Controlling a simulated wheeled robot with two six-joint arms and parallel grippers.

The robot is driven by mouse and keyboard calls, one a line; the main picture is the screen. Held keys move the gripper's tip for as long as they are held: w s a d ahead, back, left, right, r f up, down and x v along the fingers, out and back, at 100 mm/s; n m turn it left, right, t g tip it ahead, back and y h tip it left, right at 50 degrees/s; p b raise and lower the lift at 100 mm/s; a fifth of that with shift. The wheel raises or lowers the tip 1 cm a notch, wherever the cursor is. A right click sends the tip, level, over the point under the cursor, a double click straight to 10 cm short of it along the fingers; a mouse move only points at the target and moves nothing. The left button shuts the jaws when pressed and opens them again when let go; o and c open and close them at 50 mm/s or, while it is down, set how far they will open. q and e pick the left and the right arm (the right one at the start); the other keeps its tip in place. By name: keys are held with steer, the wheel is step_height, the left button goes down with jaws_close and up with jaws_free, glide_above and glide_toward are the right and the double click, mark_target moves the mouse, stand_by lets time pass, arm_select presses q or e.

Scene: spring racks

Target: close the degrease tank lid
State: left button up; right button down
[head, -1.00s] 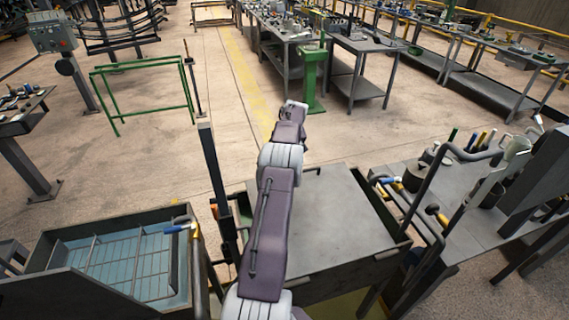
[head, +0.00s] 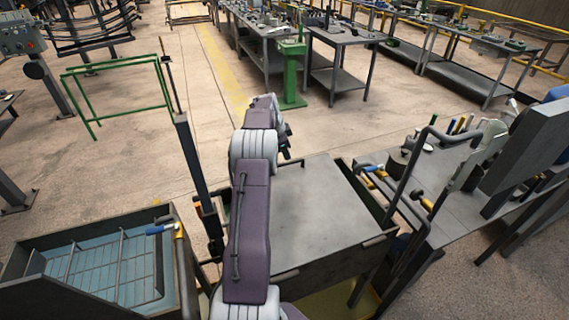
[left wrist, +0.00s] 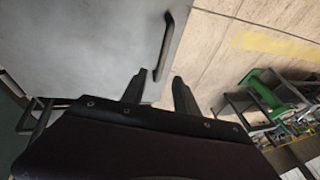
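A flat grey lid (head: 305,205) lies over the tank (head: 365,257) in the middle of the head view. A dark strip of the tank's inside shows along its right side, and I cannot tell whether the lid is fully down. In the left wrist view the grey panel (left wrist: 90,45) bears a dark bar handle (left wrist: 172,48). My left gripper (left wrist: 158,88) is open, with the handle's lower end showing between its fingers; no grip on it shows. In the head view my left gripper (head: 285,142) is small and dark by the lid's far edge. My right gripper is not in view.
An open tank (head: 40,258) with blue liquid and a rack stands at the left. A dark post (head: 188,165) rises between the tanks. A tool bench (head: 450,210) stands close at the right. A green stand (head: 292,75) is farther back. The floor beyond the lid is clear.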

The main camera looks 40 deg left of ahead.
mark_target(286, 163)
arm_select(q)
steer(key=shift+t, duration=0.4)
steer(key=x, duration=0.2)
steer(key=s+x, duration=0.1)
steer(key=x, duration=0.2)
steer(key=a+p+x, duration=0.1)
steer(key=x, duration=0.2)
steer(key=shift+s+f, duration=0.3)
steer(key=shift+f, duration=0.1)
steer(key=shift+d, duration=0.1)
steer(key=shift+c, duration=0.4)
jaws_close()
steer(key=shift+f, duration=0.1)
